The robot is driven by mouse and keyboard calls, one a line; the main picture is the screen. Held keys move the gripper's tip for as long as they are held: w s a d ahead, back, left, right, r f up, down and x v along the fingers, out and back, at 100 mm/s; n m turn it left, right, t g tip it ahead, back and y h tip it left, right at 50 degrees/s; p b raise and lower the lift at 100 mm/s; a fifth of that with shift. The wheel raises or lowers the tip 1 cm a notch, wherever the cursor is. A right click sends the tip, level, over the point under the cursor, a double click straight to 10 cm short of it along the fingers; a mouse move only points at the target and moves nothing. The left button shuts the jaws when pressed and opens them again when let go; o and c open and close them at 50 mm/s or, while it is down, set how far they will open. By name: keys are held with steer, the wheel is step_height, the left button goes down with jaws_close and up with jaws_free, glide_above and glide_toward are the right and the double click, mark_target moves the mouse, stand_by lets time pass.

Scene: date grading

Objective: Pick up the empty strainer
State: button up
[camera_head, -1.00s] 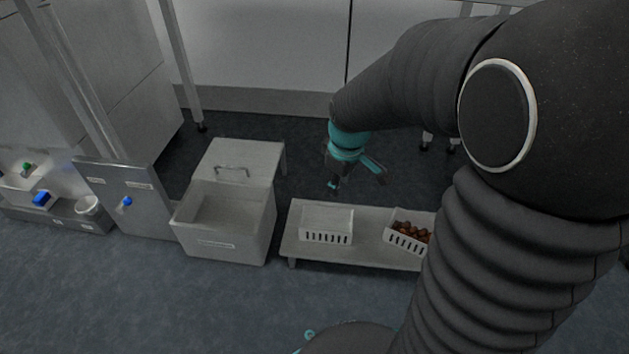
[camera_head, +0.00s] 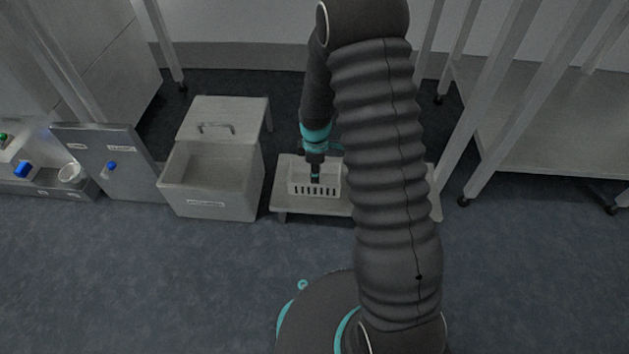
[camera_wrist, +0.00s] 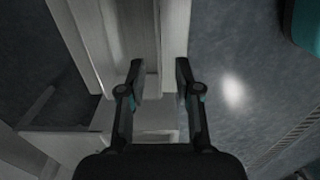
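The empty white strainer (camera_head: 300,183), with a slotted front wall, stands on the low bench (camera_head: 281,197) in the head view. My gripper (camera_head: 316,175) points down at it, its tips overlapping the strainer's middle in that view. In the wrist view my gripper (camera_wrist: 160,78) has its two fingers apart, with pale surfaces seen between and beyond them. I cannot tell whether a finger touches the strainer wall. The second strainer, with brown dates, is hidden behind my arm now.
A grey open bin (camera_head: 210,200) with a handled lid stands left of the bench. A panel with a blue knob (camera_head: 112,166) is further left. A table (camera_head: 560,130) on legs stands at the right. The floor in front is clear.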

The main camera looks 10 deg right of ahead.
glide_above(314, 196)
steer(key=f, duration=0.4)
steer(key=shift+d+f, duration=0.2)
steer(key=shift+w+a+f+b, duration=0.15)
steer(key=shift+f+b, duration=0.2)
steer(key=shift+f, duration=1)
steer(key=shift+a+f+b, duration=0.1)
steer(key=shift+f+b, duration=0.2)
steer(key=shift+f, duration=1)
jaws_close()
